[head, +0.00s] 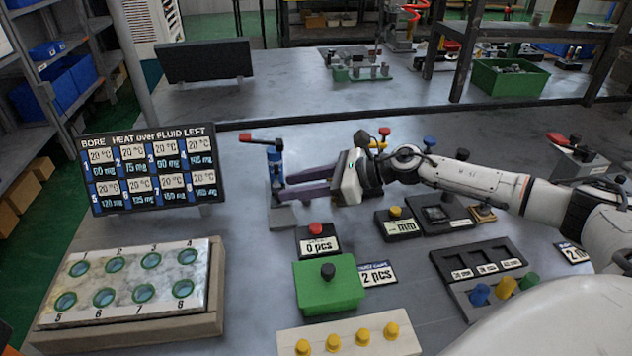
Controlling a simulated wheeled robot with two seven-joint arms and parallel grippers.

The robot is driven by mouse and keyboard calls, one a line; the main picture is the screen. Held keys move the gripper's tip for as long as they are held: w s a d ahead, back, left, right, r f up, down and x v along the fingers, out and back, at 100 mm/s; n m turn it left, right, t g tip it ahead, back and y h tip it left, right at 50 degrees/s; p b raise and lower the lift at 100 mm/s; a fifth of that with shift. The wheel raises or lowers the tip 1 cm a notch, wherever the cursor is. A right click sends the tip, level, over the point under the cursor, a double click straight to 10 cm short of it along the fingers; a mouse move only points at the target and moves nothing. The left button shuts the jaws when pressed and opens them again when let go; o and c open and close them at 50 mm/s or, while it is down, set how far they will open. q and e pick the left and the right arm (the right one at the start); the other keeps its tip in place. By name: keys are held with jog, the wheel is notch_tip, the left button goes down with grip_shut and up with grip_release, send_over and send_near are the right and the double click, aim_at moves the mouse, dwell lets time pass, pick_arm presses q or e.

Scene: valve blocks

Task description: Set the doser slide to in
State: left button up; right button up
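A device with a blue upright body (276,165), a red-tipped lever (246,138) on top and a grey foot (282,217) stands near the middle of the table; it looks like the doser. I cannot make out a separate slide or its setting. My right gripper (284,186) reaches in from the right, with two long purple fingers pointing left at the lower part of the blue body. The fingers are apart with a gap between them. Their tips are at or beside the body; I cannot tell whether they touch it. My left gripper is not in view.
A display board (150,170) and a plate with several numbered green-ringed holes (125,282) stand left. In front are a red-button box (317,240), a green box (328,290) and a yellow-knob strip (350,338). The table behind the doser is mostly clear.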

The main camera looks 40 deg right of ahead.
jog(key=b+v, duration=0.1)
jog(key=v, duration=0.6)
jog(key=shift+s+d+r, duration=0.35)
jog(key=shift+s+r, duration=0.05)
jog(key=shift+s, duration=0.1)
